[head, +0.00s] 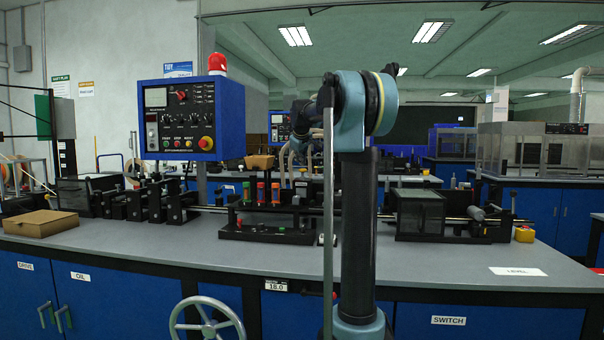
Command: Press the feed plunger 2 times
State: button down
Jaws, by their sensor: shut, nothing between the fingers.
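A bench machine (262,226) runs along the middle of the grey bench.
A blue control box (191,119) with a red lamp stands at the back left. A cardboard box (41,223) lies at the bench's left end. A handwheel (207,322) is in front.

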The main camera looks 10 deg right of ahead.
jog(key=shift+s+f, duration=0.1)
jog(key=shift+f, duration=1.55)
dwell(1.8)
jog(key=shift+r, duration=0.15)
dwell(0.3)
jog(key=shift+r, duration=1.55)
jog(key=shift+r, duration=2.5)
jog(key=shift+r, duration=1.85)
